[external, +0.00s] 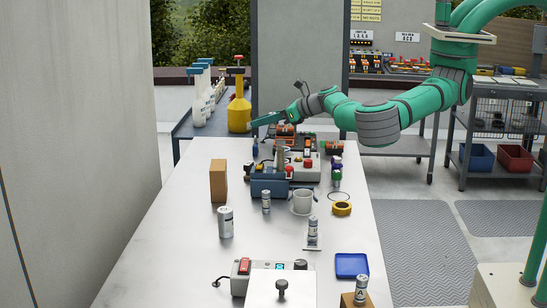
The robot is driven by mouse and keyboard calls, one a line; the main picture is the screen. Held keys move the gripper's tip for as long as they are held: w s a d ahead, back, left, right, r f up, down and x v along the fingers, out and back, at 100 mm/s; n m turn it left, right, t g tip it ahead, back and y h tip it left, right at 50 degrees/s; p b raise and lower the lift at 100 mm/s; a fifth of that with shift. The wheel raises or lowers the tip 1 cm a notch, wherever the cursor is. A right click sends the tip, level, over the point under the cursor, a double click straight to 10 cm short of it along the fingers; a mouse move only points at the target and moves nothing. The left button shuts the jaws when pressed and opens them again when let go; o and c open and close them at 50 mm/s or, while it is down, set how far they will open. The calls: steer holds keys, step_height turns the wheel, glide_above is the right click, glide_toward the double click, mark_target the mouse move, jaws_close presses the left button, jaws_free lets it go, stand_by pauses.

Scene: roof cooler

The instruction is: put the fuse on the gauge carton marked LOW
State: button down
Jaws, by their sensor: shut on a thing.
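My gripper (259,122) is at the far end of the bench, at the end of my green and grey arm, pointing left. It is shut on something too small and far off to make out. A plain brown carton (218,181) stands upright at the left of the bench. Another brown carton (348,300) is cut off at the bottom edge, with a grey cylinder marked A (361,285) on it. No LOW marking can be read on either carton. I cannot tell which thing is the fuse.
Grey cylinders stand on the white bench (170,260), one at the left (226,222) and one on a small plate (313,228). Devices crowd the far end.

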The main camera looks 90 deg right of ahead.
steer(key=w+a+r+y, duration=0.15)
steer(key=a+r, duration=0.55)
steer(key=a, duration=0.7)
steer(key=shift+n+h, duration=0.25)
steer(key=shift+n, duration=0.15)
steer(key=w+f, duration=0.2)
steer(key=w, duration=0.2)
steer(key=w+f, duration=0.3)
steer(key=w, duration=0.2)
steer(key=w+f, duration=0.3)
steer(key=w, duration=0.1)
steer(key=shift+w+a, duration=0.25)
steer(key=shift+w, duration=0.1)
steer(key=f, duration=0.2)
steer(key=w+f, duration=0.1)
steer(key=f, duration=0.1)
steer(key=shift+f, duration=0.25)
steer(key=c, duration=1.6)
jaws_free()
steer(key=shift+a+f, duration=0.1)
